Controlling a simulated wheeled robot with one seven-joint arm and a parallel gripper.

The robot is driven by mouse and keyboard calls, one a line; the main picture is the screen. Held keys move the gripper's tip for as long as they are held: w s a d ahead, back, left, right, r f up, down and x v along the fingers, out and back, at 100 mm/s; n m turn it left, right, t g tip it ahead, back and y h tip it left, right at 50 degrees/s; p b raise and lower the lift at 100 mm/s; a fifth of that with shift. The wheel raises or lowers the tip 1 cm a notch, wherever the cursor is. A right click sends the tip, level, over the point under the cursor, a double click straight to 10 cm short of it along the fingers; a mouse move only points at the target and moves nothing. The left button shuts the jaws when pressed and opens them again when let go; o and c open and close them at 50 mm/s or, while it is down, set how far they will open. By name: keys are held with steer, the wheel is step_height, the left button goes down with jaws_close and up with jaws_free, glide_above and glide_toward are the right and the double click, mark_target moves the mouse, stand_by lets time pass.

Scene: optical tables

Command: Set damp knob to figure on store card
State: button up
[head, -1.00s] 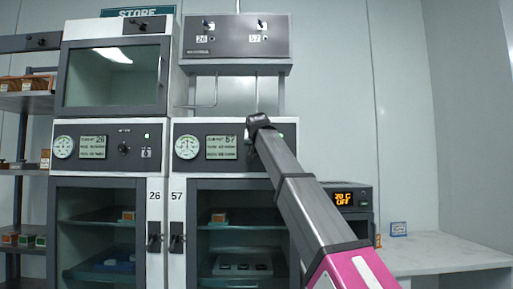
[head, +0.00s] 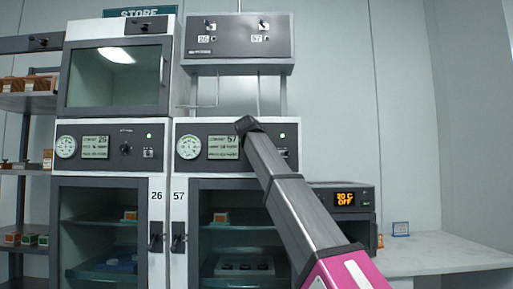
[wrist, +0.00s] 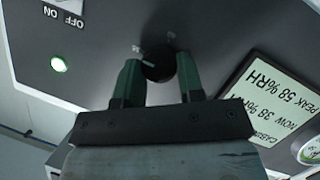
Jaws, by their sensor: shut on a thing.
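The damp knob (wrist: 158,66) is a dark round knob with a pale pointer mark on the panel of cabinet 57. In the wrist view it sits between the two green fingers of my gripper (wrist: 158,76), which is shut on it. In the head view my gripper (head: 246,125) covers the knob. Beside it, the display (head: 223,147) of cabinet 57 appears upside down in the wrist view (wrist: 277,98), reading PEAK 58 %RH and NOW 38 %RH.
Cabinet 26, with its own panel knob (head: 126,148), adjoins on the left. A unit with an orange display (head: 345,199) stands right of my arm. An ON/OFF switch label (wrist: 63,15) and green lamp (wrist: 58,64) are near my gripper.

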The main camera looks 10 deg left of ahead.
stand_by(0.4)
steer(key=o, duration=0.9)
steer(key=v, duration=1)
steer(key=shift+s, duration=0.4)
